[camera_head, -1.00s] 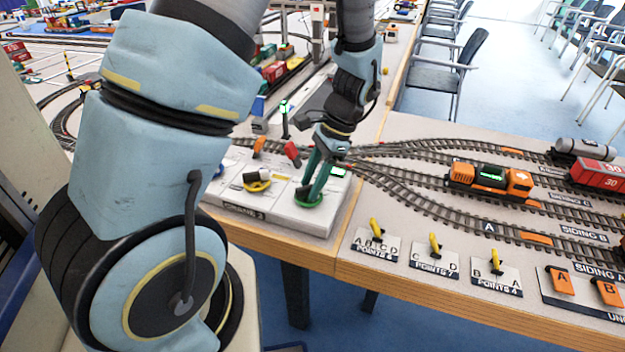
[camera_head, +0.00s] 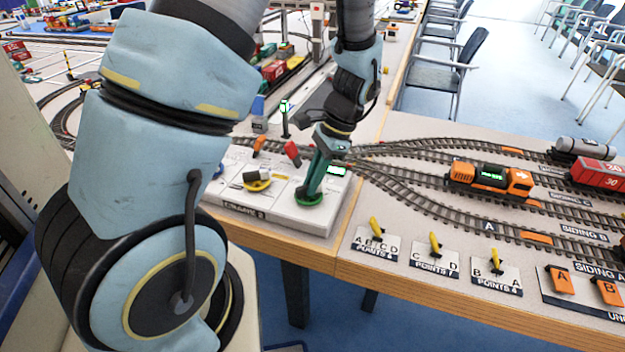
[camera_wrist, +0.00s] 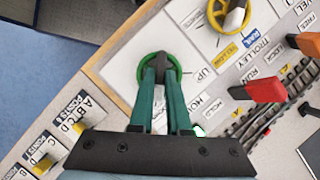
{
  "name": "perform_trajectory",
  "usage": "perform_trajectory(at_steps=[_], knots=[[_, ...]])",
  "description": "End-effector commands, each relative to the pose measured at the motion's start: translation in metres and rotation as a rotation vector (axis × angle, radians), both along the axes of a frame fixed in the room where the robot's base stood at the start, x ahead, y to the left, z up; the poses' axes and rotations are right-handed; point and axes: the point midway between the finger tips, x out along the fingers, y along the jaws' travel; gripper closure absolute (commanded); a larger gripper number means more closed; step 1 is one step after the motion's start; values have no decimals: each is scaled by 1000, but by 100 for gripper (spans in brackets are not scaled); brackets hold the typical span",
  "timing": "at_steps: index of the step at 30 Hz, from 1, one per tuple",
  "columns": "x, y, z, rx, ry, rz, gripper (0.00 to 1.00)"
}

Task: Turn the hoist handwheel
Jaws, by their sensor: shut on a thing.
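The green hoist handwheel (camera_head: 309,202) sits on the white crane control panel (camera_head: 225,202), near its right end. In the wrist view the wheel (camera_wrist: 139,72) is a green ring with a dark piece across it, beside labels "UP" and one starting "HO". My gripper (camera_head: 306,193) reaches down onto the wheel from above. In the wrist view its two green fingers (camera_wrist: 160,70) converge at the dark piece inside the ring and are shut on it. The fingers hide part of the ring's near side.
A yellow handwheel (camera_head: 257,183) is left of the green one, also in the wrist view (camera_wrist: 216,14). A red lever (camera_head: 292,152) and an orange lever (camera_head: 259,144) stand behind. Tracks with an orange locomotive (camera_head: 490,178) and yellow point levers (camera_head: 376,227) lie to the right.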

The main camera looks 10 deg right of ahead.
Motion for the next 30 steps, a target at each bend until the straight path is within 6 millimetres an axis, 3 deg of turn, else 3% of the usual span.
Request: perform_trajectory(at_steps=[11,30], knots=[[1,0,2,0,1,104,100],[6,2,2,-1,1,631,100]])
